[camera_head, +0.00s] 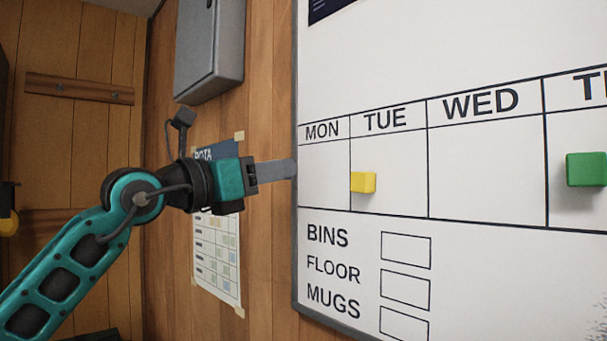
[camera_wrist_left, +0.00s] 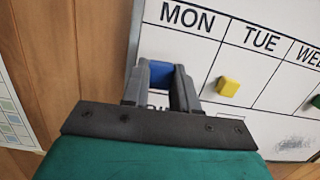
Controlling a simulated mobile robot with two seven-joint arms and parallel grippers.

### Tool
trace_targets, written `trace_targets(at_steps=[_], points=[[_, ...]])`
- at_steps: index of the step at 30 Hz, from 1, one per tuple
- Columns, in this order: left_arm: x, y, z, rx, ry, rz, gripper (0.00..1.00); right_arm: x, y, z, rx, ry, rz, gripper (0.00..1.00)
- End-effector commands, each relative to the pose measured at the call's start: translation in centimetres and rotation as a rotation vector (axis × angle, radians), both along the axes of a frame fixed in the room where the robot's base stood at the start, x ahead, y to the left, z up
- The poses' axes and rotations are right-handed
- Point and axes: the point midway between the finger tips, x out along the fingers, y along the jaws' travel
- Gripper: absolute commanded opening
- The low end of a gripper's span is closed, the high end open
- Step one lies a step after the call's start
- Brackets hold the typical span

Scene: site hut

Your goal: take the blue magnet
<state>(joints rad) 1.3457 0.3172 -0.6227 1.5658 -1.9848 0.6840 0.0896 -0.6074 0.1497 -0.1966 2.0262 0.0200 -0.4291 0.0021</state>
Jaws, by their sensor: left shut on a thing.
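The blue magnet (camera_wrist_left: 160,73) shows in the left wrist view between the fingers of my left gripper (camera_wrist_left: 165,78), below the MON heading. The gripper is shut on it. In the head view my left gripper (camera_head: 290,169) reaches in from the left to the whiteboard's left edge, and its fingers hide the blue magnet there. I cannot tell whether the magnet touches the board. My right gripper is not in view.
The whiteboard (camera_head: 480,270) carries a yellow magnet (camera_head: 363,182) under TUE and a green magnet (camera_head: 586,169) further right. A paper rota (camera_head: 217,260) hangs behind my left arm. A grey wall box (camera_head: 208,45) is above it.

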Motion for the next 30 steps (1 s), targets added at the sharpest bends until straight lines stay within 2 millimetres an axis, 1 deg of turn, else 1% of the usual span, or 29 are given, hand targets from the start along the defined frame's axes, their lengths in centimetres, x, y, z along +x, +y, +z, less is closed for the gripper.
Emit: trace_targets(at_steps=[11, 30], points=[[-0.1, 0.2, 0.2, -0.001, -0.001, 0.000, 0.00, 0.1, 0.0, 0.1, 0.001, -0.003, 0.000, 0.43], [-2.0, 2.9, 2.1, 0.000, -0.001, 0.001, 0.00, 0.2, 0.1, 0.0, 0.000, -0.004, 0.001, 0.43]])
